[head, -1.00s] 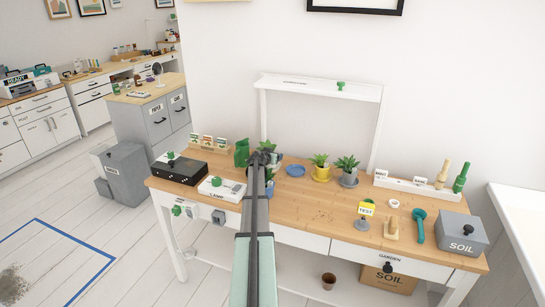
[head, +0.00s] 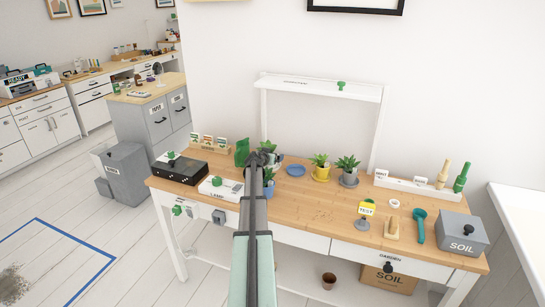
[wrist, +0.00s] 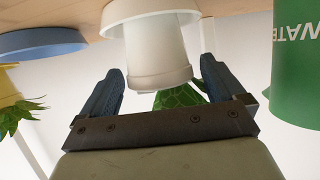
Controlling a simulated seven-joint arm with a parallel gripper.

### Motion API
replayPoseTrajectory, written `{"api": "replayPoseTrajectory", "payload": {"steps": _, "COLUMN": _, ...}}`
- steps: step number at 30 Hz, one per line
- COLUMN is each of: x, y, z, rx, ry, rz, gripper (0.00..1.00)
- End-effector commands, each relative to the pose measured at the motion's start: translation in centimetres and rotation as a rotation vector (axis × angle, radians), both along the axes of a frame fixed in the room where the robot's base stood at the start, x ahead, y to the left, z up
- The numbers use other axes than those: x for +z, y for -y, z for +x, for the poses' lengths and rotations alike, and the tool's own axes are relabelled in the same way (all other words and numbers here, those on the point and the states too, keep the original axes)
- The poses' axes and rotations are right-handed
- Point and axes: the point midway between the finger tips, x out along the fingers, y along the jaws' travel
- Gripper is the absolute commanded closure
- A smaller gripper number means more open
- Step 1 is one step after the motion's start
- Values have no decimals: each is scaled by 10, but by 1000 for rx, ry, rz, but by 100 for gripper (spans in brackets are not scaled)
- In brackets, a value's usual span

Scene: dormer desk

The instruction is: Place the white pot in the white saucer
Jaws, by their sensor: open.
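The white pot (wrist: 155,55) holds a green plant (wrist: 178,98) and hangs upside down in the wrist view, which is inverted. My gripper (wrist: 160,75) is open, one finger on each side of the pot, with a visible gap at the right finger. A wider white piece (wrist: 140,12) at the pot's base looks like the white saucer on the wooden tabletop. I cannot tell how fully the pot is seated in it. In the head view, my gripper (head: 262,157) is at the back left of the desk and hides the white pot and saucer.
A blue saucer (head: 295,170) lies right of my gripper, then a yellow pot (head: 321,173) and a grey pot (head: 348,180) with plants. A green watering can (wrist: 295,60) stands close by. A blue pot (head: 268,189) stands just in front. The desk's middle is mostly clear.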

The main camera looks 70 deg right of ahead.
Motion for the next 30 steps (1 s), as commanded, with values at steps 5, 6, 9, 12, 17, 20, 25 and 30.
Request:
{"api": "replayPoseTrajectory", "payload": {"steps": 5, "x": 13, "y": -34, "z": -2, "rx": 1, "ry": 0, "rz": -1, "gripper": 4}}
{"api": "replayPoseTrajectory", "payload": {"steps": 6, "x": 16, "y": -41, "z": -2, "rx": 1, "ry": 0, "rz": -1, "gripper": 4}}
{"api": "replayPoseTrajectory", "payload": {"steps": 9, "x": 24, "y": -59, "z": -2, "rx": 1, "ry": 0, "rz": -1, "gripper": 4}}
{"api": "replayPoseTrajectory", "payload": {"steps": 12, "x": 30, "y": -73, "z": -1, "rx": 1, "ry": 0, "rz": -1, "gripper": 4}}
{"api": "replayPoseTrajectory", "payload": {"steps": 17, "x": 35, "y": -84, "z": -1, "rx": 0, "ry": 0, "rz": 0, "gripper": 4}}
{"api": "replayPoseTrajectory", "payload": {"steps": 20, "x": 35, "y": -86, "z": -1, "rx": 0, "ry": 0, "rz": 0, "gripper": 4}}
{"api": "replayPoseTrajectory", "payload": {"steps": 25, "x": 35, "y": -85, "z": -1, "rx": 0, "ry": 0, "rz": 0, "gripper": 4}}
{"api": "replayPoseTrajectory", "payload": {"steps": 30, "x": 35, "y": -85, "z": -1, "rx": 0, "ry": 0, "rz": 0, "gripper": 4}}
